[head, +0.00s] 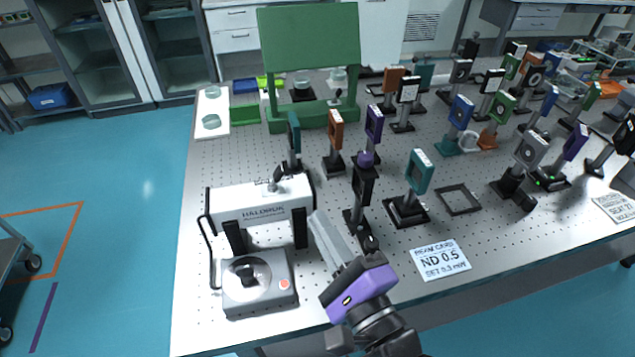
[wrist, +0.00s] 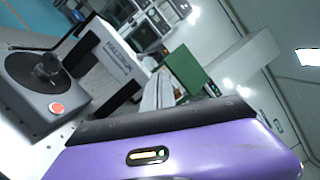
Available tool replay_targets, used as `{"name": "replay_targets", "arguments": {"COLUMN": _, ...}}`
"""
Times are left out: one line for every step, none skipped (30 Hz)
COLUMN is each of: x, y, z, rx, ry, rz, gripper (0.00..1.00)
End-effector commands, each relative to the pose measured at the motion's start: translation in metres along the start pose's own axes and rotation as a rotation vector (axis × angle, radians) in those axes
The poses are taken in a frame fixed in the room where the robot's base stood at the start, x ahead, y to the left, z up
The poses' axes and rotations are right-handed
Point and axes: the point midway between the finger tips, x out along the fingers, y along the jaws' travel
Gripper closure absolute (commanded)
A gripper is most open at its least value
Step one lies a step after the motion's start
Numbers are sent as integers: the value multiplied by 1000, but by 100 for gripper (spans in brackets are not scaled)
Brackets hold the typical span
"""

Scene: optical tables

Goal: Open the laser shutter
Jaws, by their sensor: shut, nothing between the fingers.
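A white laser housing lettered HALDRUK (head: 240,207) stands on black legs at the front left of the optical table; it also shows in the wrist view (wrist: 106,42). In front of it sits a grey control box (head: 262,298) with a black rotary knob (head: 247,273) and a red button (head: 284,284). The wrist view shows the knob (wrist: 50,66) and red button (wrist: 56,109) at left. I cannot tell which part is the shutter. My gripper (head: 322,226) is shut and empty, right of the housing and apart from the box. Its purple body fills the lower wrist view.
A black cable (head: 208,255) runs down the housing's left side. Several post-mounted optics, such as a teal one (head: 420,172), stand to the right and behind. A green board (head: 308,40) stands behind.

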Motion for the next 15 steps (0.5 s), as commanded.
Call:
{"name": "replay_targets", "arguments": {"x": 0, "y": 1, "z": 0, "rx": 23, "ry": 1, "rz": 3, "gripper": 100}}
{"name": "replay_targets", "arguments": {"x": 0, "y": 1, "z": 0, "rx": 35, "ry": 1, "rz": 5, "gripper": 100}}
{"name": "replay_targets", "arguments": {"x": 0, "y": 1, "z": 0, "rx": 46, "ry": 1, "rz": 5, "gripper": 100}}
{"name": "replay_targets", "arguments": {"x": 0, "y": 1, "z": 0, "rx": 51, "ry": 1, "rz": 5, "gripper": 100}}
{"name": "replay_targets", "arguments": {"x": 0, "y": 1, "z": 0, "rx": 54, "ry": 1, "rz": 5, "gripper": 100}}
{"name": "replay_targets", "arguments": {"x": 0, "y": 1, "z": 0, "rx": 57, "ry": 1, "rz": 5, "gripper": 100}}
{"name": "replay_targets", "arguments": {"x": 0, "y": 1, "z": 0, "rx": 57, "ry": 1, "rz": 5, "gripper": 100}}
{"name": "replay_targets", "arguments": {"x": 0, "y": 1, "z": 0, "rx": 57, "ry": 1, "rz": 4, "gripper": 100}}
{"name": "replay_targets", "arguments": {"x": 0, "y": 1, "z": 0, "rx": 56, "ry": 1, "rz": 4, "gripper": 100}}
{"name": "replay_targets", "arguments": {"x": 0, "y": 1, "z": 0, "rx": 56, "ry": 2, "rz": 4, "gripper": 100}}
{"name": "replay_targets", "arguments": {"x": 0, "y": 1, "z": 0, "rx": 55, "ry": 2, "rz": 4, "gripper": 100}}
{"name": "replay_targets", "arguments": {"x": -1, "y": 1, "z": 0, "rx": 55, "ry": 2, "rz": 4, "gripper": 100}}
{"name": "replay_targets", "arguments": {"x": 0, "y": 1, "z": 0, "rx": 55, "ry": 2, "rz": 4, "gripper": 100}}
{"name": "replay_targets", "arguments": {"x": 0, "y": 1, "z": 0, "rx": 55, "ry": 2, "rz": 4, "gripper": 100}}
{"name": "replay_targets", "arguments": {"x": 1, "y": 1, "z": 0, "rx": 54, "ry": 1, "rz": 4, "gripper": 100}}
